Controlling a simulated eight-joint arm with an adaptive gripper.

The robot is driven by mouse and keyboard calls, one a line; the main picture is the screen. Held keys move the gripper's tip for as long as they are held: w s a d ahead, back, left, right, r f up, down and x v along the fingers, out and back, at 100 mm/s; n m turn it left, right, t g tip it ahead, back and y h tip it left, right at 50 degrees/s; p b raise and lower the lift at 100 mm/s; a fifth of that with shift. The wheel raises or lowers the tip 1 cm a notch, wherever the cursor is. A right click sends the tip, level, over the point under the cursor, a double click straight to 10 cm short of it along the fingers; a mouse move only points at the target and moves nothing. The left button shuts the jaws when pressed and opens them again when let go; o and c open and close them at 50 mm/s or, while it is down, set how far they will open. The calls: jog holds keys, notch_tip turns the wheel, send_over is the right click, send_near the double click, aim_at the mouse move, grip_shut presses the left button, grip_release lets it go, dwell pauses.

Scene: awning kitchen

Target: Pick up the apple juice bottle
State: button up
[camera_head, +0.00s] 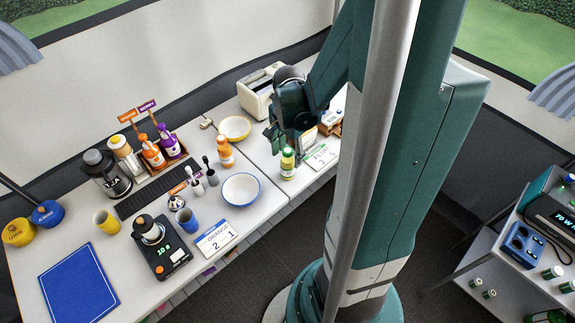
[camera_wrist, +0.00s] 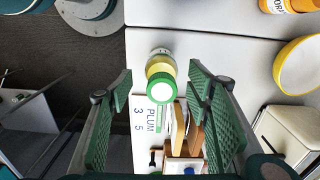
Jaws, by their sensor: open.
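The apple juice bottle, small with pale yellow juice and a green-and-white cap (camera_head: 288,163), stands upright on the white counter near its front edge. In the wrist view the bottle (camera_wrist: 159,66) appears between the tips of my open green fingers (camera_wrist: 160,74), with a visible gap on both sides. In the head view my gripper (camera_head: 282,139) is just above and behind the bottle, fingers pointing down. I cannot tell how far the fingertips reach down beside it. The bottle's lower part is partly hidden by its cap in the wrist view.
A PLUM card (camera_head: 321,156) and a wooden holder (camera_wrist: 180,150) lie close to the bottle. An orange bottle (camera_head: 225,152), a white bowl (camera_head: 240,189) and a yellow bowl (camera_head: 234,128) stand to the left. A cream toaster (camera_head: 257,95) is behind. The counter's front edge is near.

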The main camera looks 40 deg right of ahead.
aim_at(288, 163)
jog(key=shift+f, duration=0.15)
jog(key=shift+w+f+b, duration=0.1)
jog(key=shift+f+b, duration=0.7)
jog(key=shift+f, duration=1.7)
jog(key=c, duration=1.2)
jog(key=shift+r, duration=0.1)
jog(key=shift+r+p, duration=1.3)
jog(key=shift+r, duration=3.65)
